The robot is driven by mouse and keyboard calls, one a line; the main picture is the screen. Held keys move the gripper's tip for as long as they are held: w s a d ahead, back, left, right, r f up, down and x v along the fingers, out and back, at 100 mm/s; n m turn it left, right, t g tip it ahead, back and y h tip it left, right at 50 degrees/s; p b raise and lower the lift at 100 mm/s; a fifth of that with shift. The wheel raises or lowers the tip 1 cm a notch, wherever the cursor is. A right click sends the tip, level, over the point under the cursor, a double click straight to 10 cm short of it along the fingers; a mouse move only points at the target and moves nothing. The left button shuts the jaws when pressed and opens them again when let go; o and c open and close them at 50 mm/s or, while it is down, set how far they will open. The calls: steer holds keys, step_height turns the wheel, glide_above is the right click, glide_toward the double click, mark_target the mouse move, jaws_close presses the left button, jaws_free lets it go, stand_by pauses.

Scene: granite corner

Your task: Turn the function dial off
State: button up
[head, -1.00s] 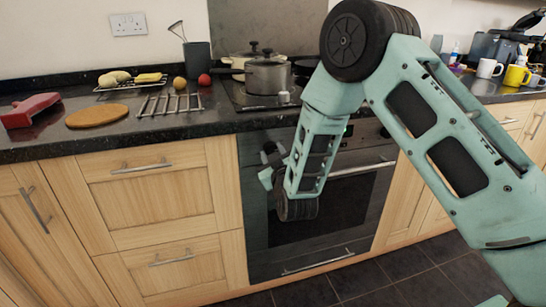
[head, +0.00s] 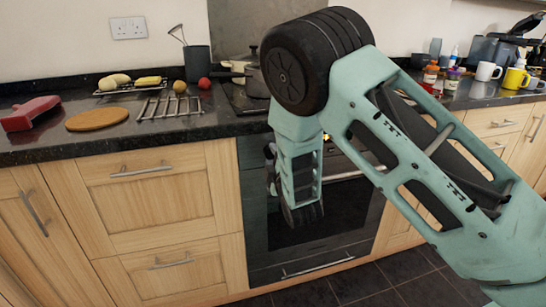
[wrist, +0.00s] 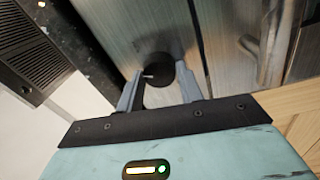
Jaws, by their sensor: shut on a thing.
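The function dial (wrist: 161,70) is a round black knob with a small pale mark, on the brushed-metal oven panel (wrist: 112,22). In the wrist view the two grey fingers of my gripper (wrist: 158,84) stand on either side of the dial and are shut on it. The oven (head: 285,247) has a dark glass front below the worktop in the head view. There, my arm covers most of the panel, and the dial cannot be made out.
The oven door handle shows at the right in the wrist view (wrist: 273,42). A pot (head: 256,82) stands on the hob behind my arm. A wire rack (head: 170,106), a round board (head: 97,118) and a red object (head: 31,114) lie on the worktop at left. Mugs (head: 487,72) stand at right.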

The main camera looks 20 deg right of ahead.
steer(key=shift+n+p, duration=0.5)
steer(key=shift+n, duration=1.7)
steer(key=o, duration=1)
steer(key=shift+s, duration=0.1)
steer(key=shift+s+d+f+p, duration=0.15)
steer(key=shift+s+p, duration=0.15)
steer(key=shift+s, duration=2.55)
steer(key=shift+s+d+f+p, duration=0.1)
steer(key=shift+s+f+p, duration=0.2)
steer(key=shift+s, duration=2.6)
steer(key=shift+s+d+f+p, duration=0.1)
steer(key=shift+s+p, duration=0.25)
steer(key=shift+s, duration=2.5)
